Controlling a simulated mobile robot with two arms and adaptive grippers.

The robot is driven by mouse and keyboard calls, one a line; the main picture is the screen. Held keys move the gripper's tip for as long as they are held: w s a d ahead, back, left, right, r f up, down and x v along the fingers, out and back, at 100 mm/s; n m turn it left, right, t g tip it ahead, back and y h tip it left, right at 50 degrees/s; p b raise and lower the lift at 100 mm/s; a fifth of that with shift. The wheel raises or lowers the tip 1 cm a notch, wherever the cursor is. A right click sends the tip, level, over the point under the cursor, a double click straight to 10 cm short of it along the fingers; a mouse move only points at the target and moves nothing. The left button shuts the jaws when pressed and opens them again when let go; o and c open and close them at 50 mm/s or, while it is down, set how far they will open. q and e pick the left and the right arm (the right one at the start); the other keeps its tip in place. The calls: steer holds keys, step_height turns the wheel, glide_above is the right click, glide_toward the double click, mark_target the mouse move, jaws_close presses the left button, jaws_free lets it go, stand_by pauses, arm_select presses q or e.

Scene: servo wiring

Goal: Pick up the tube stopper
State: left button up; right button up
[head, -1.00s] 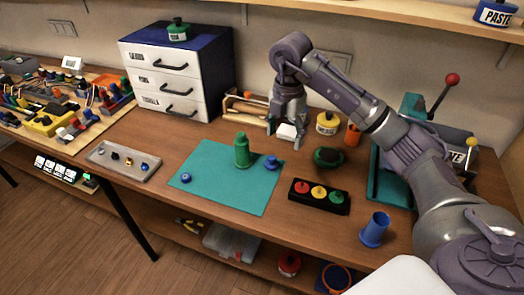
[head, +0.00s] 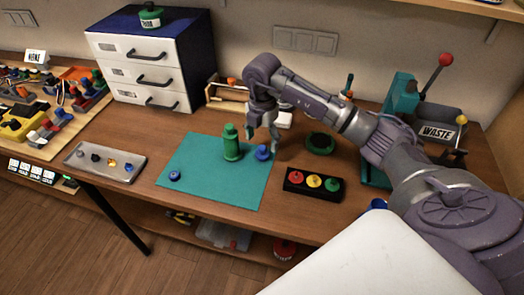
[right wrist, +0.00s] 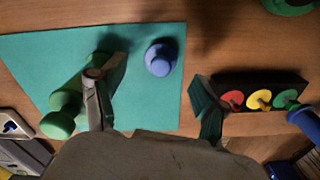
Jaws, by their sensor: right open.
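A blue knobbed stopper (head: 263,153) sits near the right edge of the teal mat (head: 205,188). It also shows in the right wrist view (right wrist: 160,57). A smaller blue piece (head: 175,175) lies near the mat's left edge; I cannot tell which is the tube stopper. A green bottle-like tube (head: 231,145) stands upright beside the first stopper and shows in the right wrist view (right wrist: 65,103). My right gripper (head: 263,136) is open and empty, just behind and above the blue stopper. In the right wrist view the stopper lies beyond the fingertips, between their lines. My left gripper is out of view.
A black block with red, yellow and green knobs (head: 300,191) sits right of the mat. A dark green round object (head: 320,143) lies behind it. A grey tray (head: 104,163) is at left; a drawer cabinet (head: 150,62) stands behind. The mat's front is clear.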

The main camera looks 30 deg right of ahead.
mark_target(262, 147)
step_height(262, 147, down, 4)
steer(key=shift+s+r+p, duration=0.1)
steer(key=shift+r+p, duration=0.1)
steer(key=shift+p, duration=0.25)
steer(key=shift+f, duration=0.2)
steer(key=shift+c, duration=0.9)
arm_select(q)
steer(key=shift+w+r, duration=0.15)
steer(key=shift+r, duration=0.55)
arm_select(e)
steer(key=c, duration=0.8)
steer(key=shift+o, duration=0.2)
